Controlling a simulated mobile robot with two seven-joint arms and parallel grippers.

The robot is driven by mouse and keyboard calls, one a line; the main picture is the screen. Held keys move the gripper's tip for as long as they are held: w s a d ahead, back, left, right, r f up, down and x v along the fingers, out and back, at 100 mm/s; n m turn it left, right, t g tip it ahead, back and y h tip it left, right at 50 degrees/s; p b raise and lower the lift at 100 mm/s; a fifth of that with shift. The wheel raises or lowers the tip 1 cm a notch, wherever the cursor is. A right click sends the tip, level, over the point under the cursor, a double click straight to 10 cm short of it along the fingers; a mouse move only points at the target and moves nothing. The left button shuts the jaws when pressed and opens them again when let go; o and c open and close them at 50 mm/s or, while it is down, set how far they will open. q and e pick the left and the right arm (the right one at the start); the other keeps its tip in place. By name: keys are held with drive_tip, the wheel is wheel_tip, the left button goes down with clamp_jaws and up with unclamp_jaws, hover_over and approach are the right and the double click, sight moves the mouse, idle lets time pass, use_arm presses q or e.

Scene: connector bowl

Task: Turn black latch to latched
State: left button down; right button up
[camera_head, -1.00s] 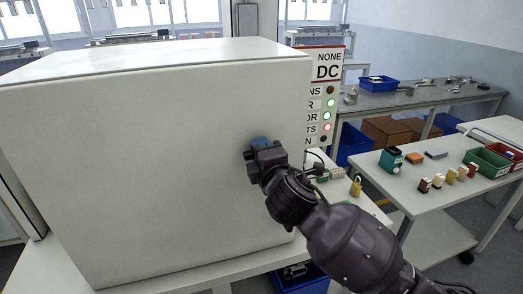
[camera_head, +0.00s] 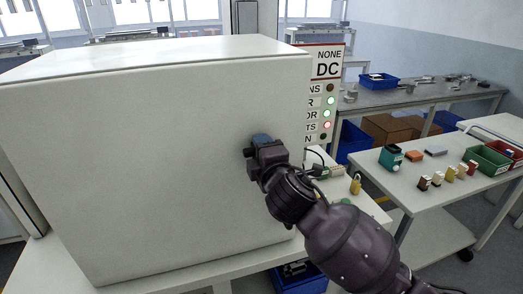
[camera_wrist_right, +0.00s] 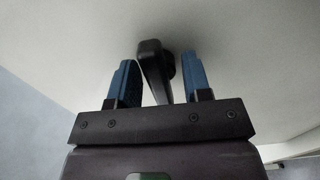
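The black latch (camera_wrist_right: 156,68) stands out from the pale door of a large white cabinet (camera_head: 150,150). In the wrist view it is between the two blue fingers of my right gripper (camera_wrist_right: 160,82). The fingers are apart, with a clear gap between the left finger and the latch. The latch is close to the right finger; whether they touch I cannot tell. In the head view my right gripper (camera_head: 260,142) is at the right part of the door and hides the latch. My left gripper is not in view.
A panel with indicator lights (camera_head: 325,95) stands right of the cabinet. A side table (camera_head: 410,185) at the right holds small coloured parts and a green bin (camera_head: 488,161). A grey bench (camera_head: 420,96) stands behind. The door face left of my gripper is clear.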

drive_tip(key=shift+s, duration=0.15)
drive_tip(key=v, duration=1)
drive_tip(key=shift+s+d+b, duration=0.15)
drive_tip(key=shift+s+b, duration=0.15)
drive_tip(key=shift+b, duration=0.1)
